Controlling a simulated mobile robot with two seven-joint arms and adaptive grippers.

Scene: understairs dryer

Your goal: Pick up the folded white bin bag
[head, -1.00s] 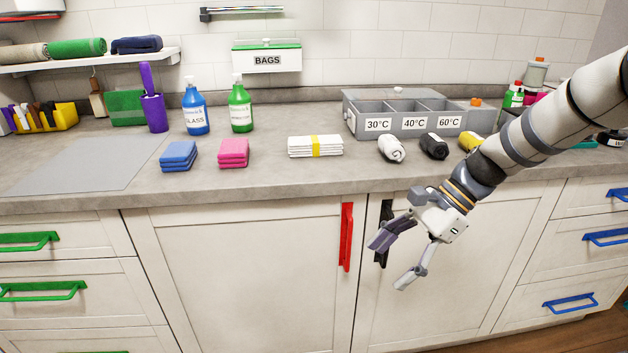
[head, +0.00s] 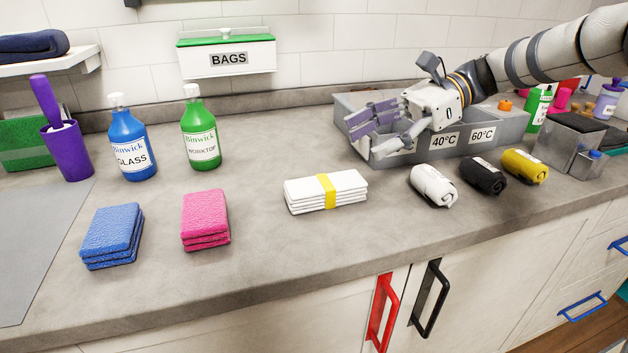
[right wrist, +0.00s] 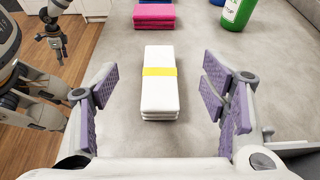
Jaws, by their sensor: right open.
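The folded white bin bag (head: 300,192) is a flat white stack with a yellow band, lying on the grey worktop in the head view. It also shows in the right wrist view (right wrist: 160,93), between and beyond the finger pads, lying lengthwise. My right gripper (head: 366,136) is open and empty, raised over the grey sorting box, to the right of and behind the bag. Its purple-padded fingers spread wide in the right wrist view (right wrist: 158,82). My left gripper (right wrist: 56,38) hangs over the floor at the upper left there, too small to judge its jaws; the head view does not show it.
Rolled white (head: 433,186), black (head: 484,176) and yellow (head: 525,166) bags lie right of the stack. Pink (head: 205,218) and blue (head: 112,235) cloths lie left. The grey sorting box (head: 400,158) stands behind the rolls. Worktop around the stack is clear.

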